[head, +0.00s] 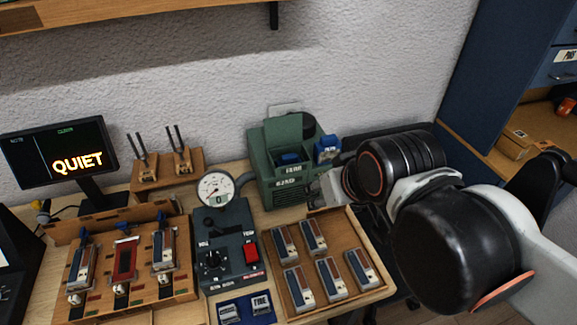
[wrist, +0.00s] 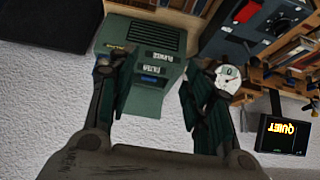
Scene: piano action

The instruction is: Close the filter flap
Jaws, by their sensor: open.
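The green blower box (head: 262,172) stands at the back of the bench, right of the gauge; it also shows upside down in the wrist view (wrist: 140,38). Its filter flap (head: 284,131) stands raised at the top, and a blue piece (head: 289,158) shows in the opening below. In the wrist view the green panel (wrist: 139,101) lies between my fingers in the picture. My gripper (head: 325,188) is just right of the box's front in the head view. In the wrist view my gripper (wrist: 160,72) is open with nothing held. Contact with the flap cannot be told.
A blue-and-dark block (head: 327,149) stands right of the box. A wooden tray (head: 300,247) with several cartridges lies in front. The pressure gauge (head: 216,189) and control box (head: 225,240) stand left. A monitor (head: 58,157) reads QUIET. A shelf (head: 110,13) runs above.

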